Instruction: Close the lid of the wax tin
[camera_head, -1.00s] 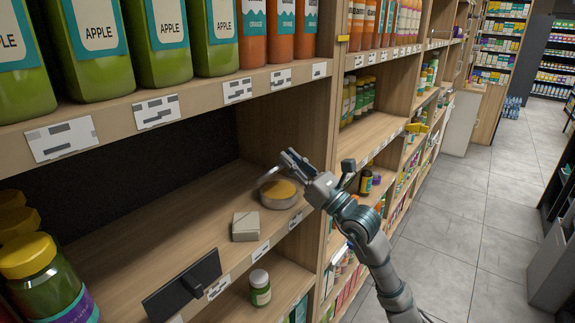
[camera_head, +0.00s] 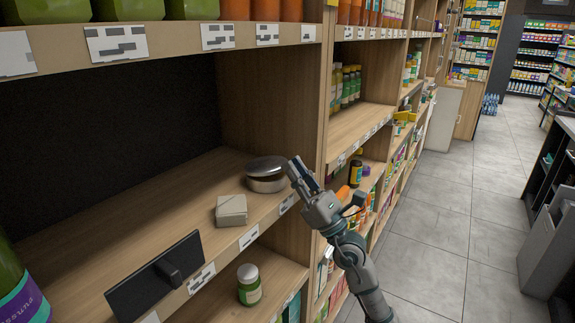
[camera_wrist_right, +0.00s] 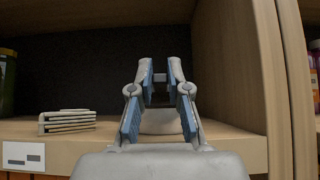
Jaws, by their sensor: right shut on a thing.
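The wax tin (camera_head: 266,184) is a round silver tin on the middle shelf, near its right end wall. Its lid (camera_head: 266,164) lies over the top, with a dark band between lid and body, so I cannot tell if it is fully seated. My right gripper (camera_head: 294,170) is at the tin's right side, by the shelf's front edge, shut on the tin; the exact contact is hard to see. In the right wrist view, the pale round tin (camera_wrist_right: 162,123) shows between the fingers of my right gripper (camera_wrist_right: 160,75). My left gripper is not in view.
A pale block-like pack (camera_head: 231,211) sits left of the tin. A black panel (camera_head: 155,278) stands at the shelf's front edge. A wooden upright (camera_head: 312,110) rises behind my right gripper. A green jar (camera_head: 249,288) stands on the shelf below. The shelf behind is empty.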

